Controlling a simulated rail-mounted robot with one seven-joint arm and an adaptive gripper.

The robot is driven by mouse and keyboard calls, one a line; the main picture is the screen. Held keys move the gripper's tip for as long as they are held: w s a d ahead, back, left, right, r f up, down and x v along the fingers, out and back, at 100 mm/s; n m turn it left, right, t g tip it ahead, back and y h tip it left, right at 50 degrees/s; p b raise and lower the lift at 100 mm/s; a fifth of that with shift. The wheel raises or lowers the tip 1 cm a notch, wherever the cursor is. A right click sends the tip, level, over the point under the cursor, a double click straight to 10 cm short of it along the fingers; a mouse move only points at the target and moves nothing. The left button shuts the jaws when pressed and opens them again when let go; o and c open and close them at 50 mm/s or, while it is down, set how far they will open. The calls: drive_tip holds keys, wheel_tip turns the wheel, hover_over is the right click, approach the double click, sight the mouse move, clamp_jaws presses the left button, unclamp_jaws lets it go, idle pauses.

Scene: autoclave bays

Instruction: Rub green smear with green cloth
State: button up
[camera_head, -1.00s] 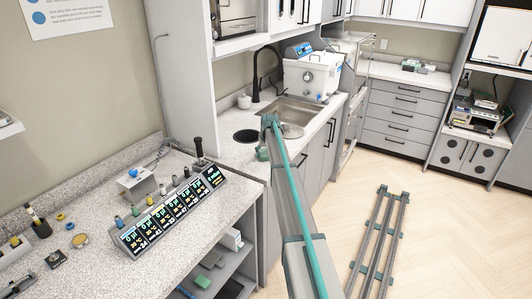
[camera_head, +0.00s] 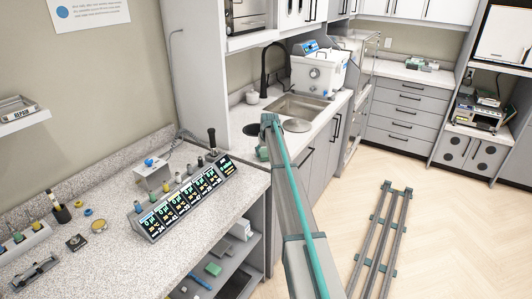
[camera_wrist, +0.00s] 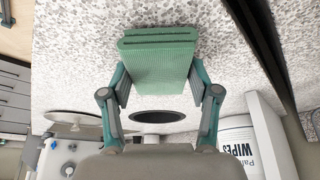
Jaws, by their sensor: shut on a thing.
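The green cloth (camera_wrist: 160,62) is folded and held between the two fingers of my gripper (camera_wrist: 157,78) in the wrist view. My gripper is shut on it. Behind the cloth lies the speckled counter (camera_wrist: 75,50); I cannot tell whether the cloth touches it. In the head view my arm reaches toward the counter beside the sink (camera_head: 300,106), and the arm hides most of the gripper and the cloth. I see no green smear in either view.
A round dark opening (camera_wrist: 158,116) in the counter lies near the cloth. A white wipes tub (camera_wrist: 240,135) stands close by. A black faucet (camera_head: 264,70) and a white box-shaped device (camera_head: 312,75) stand by the sink. A control panel (camera_head: 180,202) occupies the nearer counter.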

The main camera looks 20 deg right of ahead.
drive_tip(key=r, duration=0.3)
drive_tip(key=shift+w+d+r+p, duration=0.2)
drive_tip(key=shift+r+p, duration=0.7)
drive_tip(key=shift+r, duration=1.5)
